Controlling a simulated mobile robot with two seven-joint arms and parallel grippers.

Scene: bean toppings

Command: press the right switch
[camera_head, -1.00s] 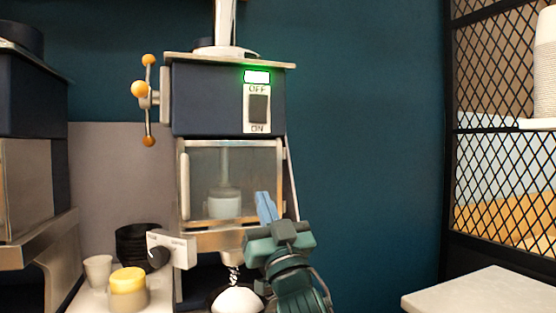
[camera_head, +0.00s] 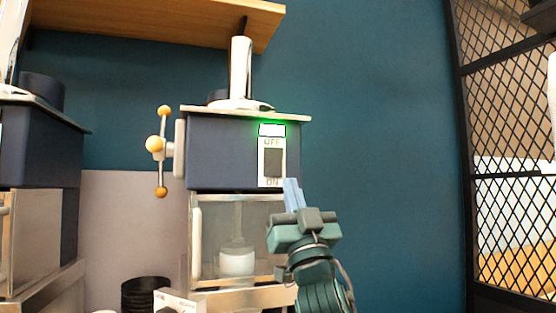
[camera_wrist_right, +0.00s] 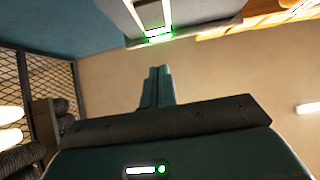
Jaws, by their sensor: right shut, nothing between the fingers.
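The right switch (camera_head: 273,162) is a dark rocker on a white plate marked OFF above and ON below, on the front of the dark blue machine (camera_head: 222,150). A green-edged white light (camera_head: 272,130) glows above it. My right gripper (camera_head: 292,190) is shut and empty, its pale blue fingers pointing up just below and right of the plate in the head view. Whether it touches the machine cannot be told. In the right wrist view the shut fingers (camera_wrist_right: 157,86) stand below the switch plate (camera_wrist_right: 151,14), with a visible gap in the picture. My left gripper is out of view.
A lever with orange knobs (camera_head: 156,144) sticks out left of the machine. A second machine (camera_head: 40,145) stands at the far left. Black stacked bowls (camera_head: 145,292) are low down. A wooden shelf (camera_head: 160,18) hangs above. A black mesh partition (camera_head: 510,150) stands right.

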